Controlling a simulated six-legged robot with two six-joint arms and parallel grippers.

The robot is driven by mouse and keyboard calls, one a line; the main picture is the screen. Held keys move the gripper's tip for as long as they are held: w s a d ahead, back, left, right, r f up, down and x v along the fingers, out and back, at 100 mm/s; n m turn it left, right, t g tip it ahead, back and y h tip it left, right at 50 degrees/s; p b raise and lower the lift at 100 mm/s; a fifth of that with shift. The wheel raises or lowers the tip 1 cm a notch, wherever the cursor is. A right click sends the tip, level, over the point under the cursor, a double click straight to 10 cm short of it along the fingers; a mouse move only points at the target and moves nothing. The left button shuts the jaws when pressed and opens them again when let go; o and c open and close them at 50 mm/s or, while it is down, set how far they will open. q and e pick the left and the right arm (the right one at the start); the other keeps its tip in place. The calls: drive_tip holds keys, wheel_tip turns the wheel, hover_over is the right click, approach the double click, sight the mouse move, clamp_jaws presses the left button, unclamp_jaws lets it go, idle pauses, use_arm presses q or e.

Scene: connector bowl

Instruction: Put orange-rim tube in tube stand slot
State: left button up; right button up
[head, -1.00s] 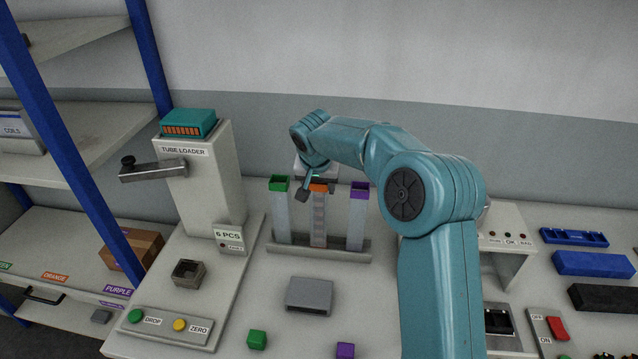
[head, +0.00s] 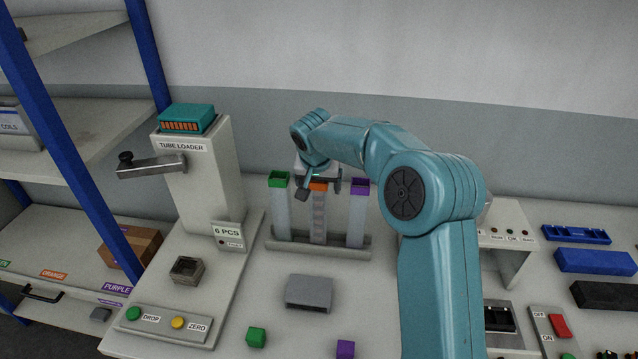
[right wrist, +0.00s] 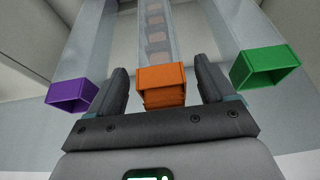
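The orange-rim tube (head: 319,215) stands upright in the middle of the tube stand (head: 285,245), between the green-rim tube (head: 282,210) and the purple-rim tube (head: 356,215). My right gripper (head: 320,188) is at the top of the orange-rim tube. In the right wrist view, the orange rim (right wrist: 162,82) lies between the two fingers of the gripper (right wrist: 160,68), with a visible gap on each side, so it is open. Several stacked pieces show inside the clear tube. The tube's foot in the slot is hard to make out. My left gripper is not in view.
The tube loader (head: 205,185) stands to the left with a lever (head: 150,167). A grey block (head: 309,293), a green cube (head: 256,337) and a purple cube (head: 345,349) lie in front of the stand. A tester-like stand (head: 505,250) is right of my arm.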

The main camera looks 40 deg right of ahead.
drive_tip(key=shift+w, duration=0.1)
drive_tip(key=b+v, duration=0.1)
drive_tip(key=v, duration=1.5)
drive_tip(key=shift+r+b, duration=0.2)
drive_tip(key=shift+b, duration=0.1)
